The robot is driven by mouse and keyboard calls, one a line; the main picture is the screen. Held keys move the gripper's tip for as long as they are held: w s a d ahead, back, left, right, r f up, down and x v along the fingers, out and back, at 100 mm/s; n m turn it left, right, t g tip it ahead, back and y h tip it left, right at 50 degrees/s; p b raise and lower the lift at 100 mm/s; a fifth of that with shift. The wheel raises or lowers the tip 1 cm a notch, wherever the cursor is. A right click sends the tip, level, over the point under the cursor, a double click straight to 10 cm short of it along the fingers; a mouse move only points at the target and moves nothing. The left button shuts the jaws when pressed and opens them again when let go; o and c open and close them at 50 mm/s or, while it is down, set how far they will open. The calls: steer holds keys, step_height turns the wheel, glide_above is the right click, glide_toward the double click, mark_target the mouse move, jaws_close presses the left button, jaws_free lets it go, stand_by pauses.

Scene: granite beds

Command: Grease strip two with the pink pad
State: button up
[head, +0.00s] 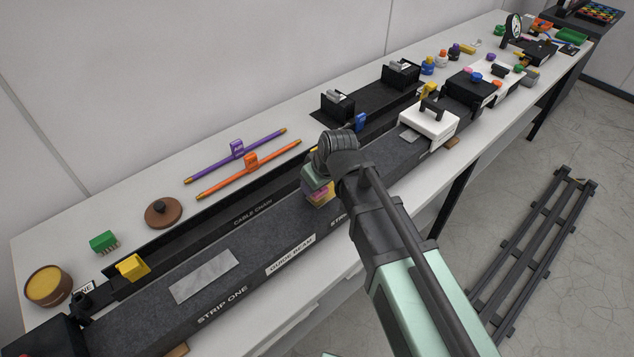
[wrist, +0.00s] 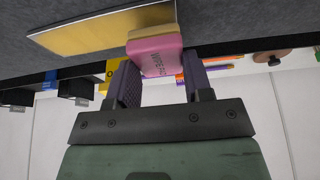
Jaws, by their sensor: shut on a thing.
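My gripper (head: 318,182) is shut on the pink pad (head: 321,190) above the dark granite beam. In the wrist view my gripper (wrist: 158,88) has one finger on each side of the pink pad (wrist: 156,60), which carries printed lettering. The pad's pale yellow underside is at the edge of a yellow-coated plate (wrist: 85,36) on the granite and seems to touch it. In the head view my arm hides most of that plate, and the label beside it shows only "STRI". Strip one (head: 205,276) is a plain silver plate farther left.
A round pot with yellow contents (head: 46,286), a green brush (head: 104,242) and a brown lid (head: 163,212) stand at the left. Purple (head: 232,158) and orange (head: 250,168) rods lie behind the cable chain (head: 252,213). A white carriage (head: 430,121) sits farther along the beam.

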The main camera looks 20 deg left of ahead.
mark_target(323, 193)
steer(key=shift+f+b, duration=0.7)
steer(key=shift+s+d, duration=0.1)
steer(key=shift+s+d+r, duration=0.1)
steer(key=shift+s+d, duration=0.2)
steer(key=shift+d, duration=0.2)
steer(key=shift+s+d, duration=0.3)
steer(key=shift+d, duration=0.2)
steer(key=shift+w+a, duration=0.35)
steer(key=shift+a, duration=0.25)
steer(key=shift+w+a, duration=0.35)
steer(key=shift+a, duration=0.2)
steer(key=shift+s+d+f, duration=0.1)
steer(key=shift+s+d, duration=0.3)
steer(key=shift+d, duration=0.2)
steer(key=shift+s+d+f, duration=0.1)
steer(key=shift+s+d, duration=0.25)
steer(key=shift+d, duration=0.2)
steer(key=shift+w+a+r, duration=0.1)
steer(key=shift+w+a, duration=0.65)
steer(key=shift+a, duration=0.35)
steer(key=shift+s+d, duration=0.35)
steer(key=shift+d, duration=0.2)
steer(key=shift+s+d, duration=0.35)
steer(key=shift+d, duration=0.2)
steer(key=shift+w+a, duration=0.35)
steer(key=shift+a, duration=0.2)
steer(key=shift+w+a, duration=0.3)
steer(key=shift+a, duration=0.2)
